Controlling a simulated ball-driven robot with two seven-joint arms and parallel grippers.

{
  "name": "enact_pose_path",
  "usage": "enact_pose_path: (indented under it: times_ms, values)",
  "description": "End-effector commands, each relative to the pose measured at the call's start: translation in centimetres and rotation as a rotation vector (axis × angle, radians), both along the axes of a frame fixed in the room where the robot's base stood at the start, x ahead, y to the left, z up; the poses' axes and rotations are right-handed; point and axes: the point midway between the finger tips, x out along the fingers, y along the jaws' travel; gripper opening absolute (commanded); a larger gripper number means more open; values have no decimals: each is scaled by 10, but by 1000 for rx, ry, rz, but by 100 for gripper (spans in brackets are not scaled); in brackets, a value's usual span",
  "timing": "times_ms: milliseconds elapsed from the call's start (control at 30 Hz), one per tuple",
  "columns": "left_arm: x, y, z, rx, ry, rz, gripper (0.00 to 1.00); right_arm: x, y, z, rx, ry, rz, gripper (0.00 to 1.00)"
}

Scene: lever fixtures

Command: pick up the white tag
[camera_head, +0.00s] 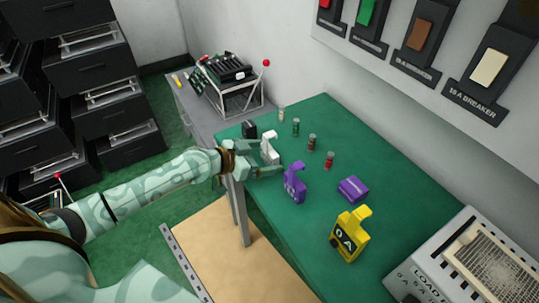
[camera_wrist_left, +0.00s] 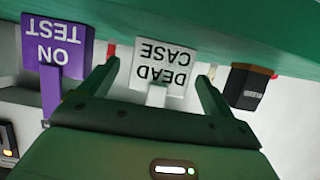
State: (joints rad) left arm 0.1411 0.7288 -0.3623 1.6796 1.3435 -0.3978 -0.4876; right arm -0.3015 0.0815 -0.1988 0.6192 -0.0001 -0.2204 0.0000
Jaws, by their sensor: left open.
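The white tag (camera_head: 269,148) stands on the green table top near its left edge. In the left wrist view the white tag (camera_wrist_left: 163,66) appears upside down and reads "DEAD CASE". My left gripper (camera_head: 268,158) is open around it. In the left wrist view the two fingers of the left gripper (camera_wrist_left: 157,88) are spread, one on each side of the tag's stem, with gaps between. The tag's lower part is partly hidden by the gripper. My right gripper is not in view.
A purple tag (camera_head: 294,182) stands close by, nearer the front. A black block (camera_head: 249,129) sits just behind the white tag. Several small cylinders (camera_head: 312,143), a purple block (camera_head: 353,189) and a yellow tag (camera_head: 349,236) share the green table (camera_head: 300,230). Breakers hang on the wall.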

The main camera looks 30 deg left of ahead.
Motion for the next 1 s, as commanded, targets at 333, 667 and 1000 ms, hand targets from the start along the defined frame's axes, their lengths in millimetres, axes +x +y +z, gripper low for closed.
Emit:
enact_pose_path:
  times_ms: [333,667,1000]
  values:
    - [16,-9,-8,1,0,0,89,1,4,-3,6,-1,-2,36]
    - [16,-9,-8,0,0,0,41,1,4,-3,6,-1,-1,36]
    - [16,-9,18,2,-4,-1,41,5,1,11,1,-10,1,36]
